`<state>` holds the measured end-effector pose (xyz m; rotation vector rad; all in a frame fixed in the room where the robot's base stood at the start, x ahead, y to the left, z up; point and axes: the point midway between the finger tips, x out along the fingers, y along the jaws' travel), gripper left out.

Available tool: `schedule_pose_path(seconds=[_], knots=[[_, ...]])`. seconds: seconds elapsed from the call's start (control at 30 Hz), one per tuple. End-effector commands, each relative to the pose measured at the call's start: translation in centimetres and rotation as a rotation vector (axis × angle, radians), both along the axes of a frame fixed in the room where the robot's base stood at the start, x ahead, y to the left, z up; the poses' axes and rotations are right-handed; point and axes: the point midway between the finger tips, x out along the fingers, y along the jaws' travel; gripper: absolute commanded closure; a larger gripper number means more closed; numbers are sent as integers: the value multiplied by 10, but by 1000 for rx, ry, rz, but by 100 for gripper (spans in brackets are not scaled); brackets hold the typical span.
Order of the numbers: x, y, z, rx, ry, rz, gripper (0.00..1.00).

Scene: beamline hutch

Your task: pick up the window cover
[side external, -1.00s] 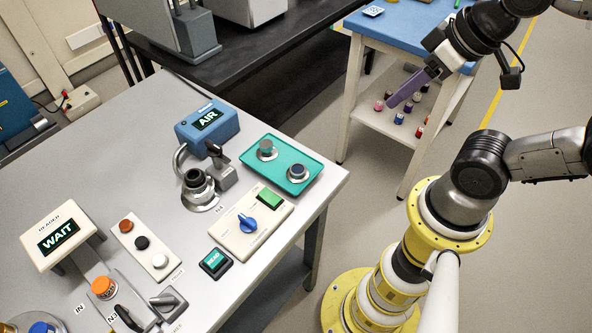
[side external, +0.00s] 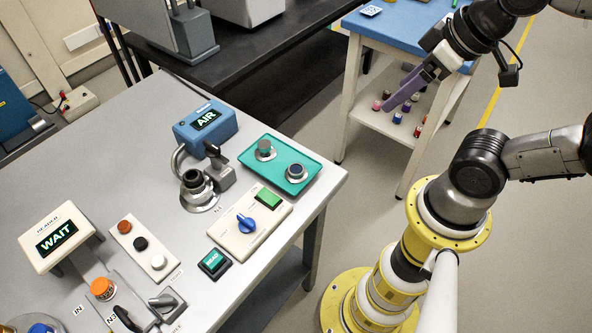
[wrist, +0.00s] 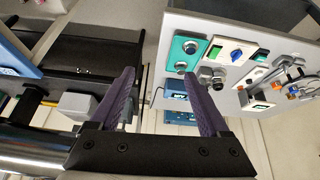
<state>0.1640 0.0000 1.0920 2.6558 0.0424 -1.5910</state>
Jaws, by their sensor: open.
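I cannot tell for sure which thing is the window cover. Two round metal-rimmed pieces stand on a teal tray (side external: 280,152) on the grey bench: one with a grey-green top (side external: 265,149) and one with a dark blue top (side external: 297,171). My gripper (side external: 389,104) has purple fingers and hangs in the air right of the bench, well apart from the tray. In the wrist view my gripper (wrist: 160,73) is open, with nothing between its fingers.
Left of the tray are a blue AIR box (side external: 206,122) and a round black-and-metal fitting (side external: 198,187). A panel with a blue knob (side external: 247,223) stands in front. A blue-topped cart (side external: 405,32) with small coloured bottles is behind my gripper. Open floor lies between.

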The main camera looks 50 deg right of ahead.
Motion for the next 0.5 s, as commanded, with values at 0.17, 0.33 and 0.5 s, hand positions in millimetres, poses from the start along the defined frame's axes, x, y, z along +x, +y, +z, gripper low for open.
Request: schedule_pose_path(seconds=[0.17, 0.33, 0.5], knots=[[3, 0, 8, -136, -10, 251, 20], [22, 2, 21, -320, 6, 617, 20], [51, 11, 26, -482, 51, 1023, 20]])
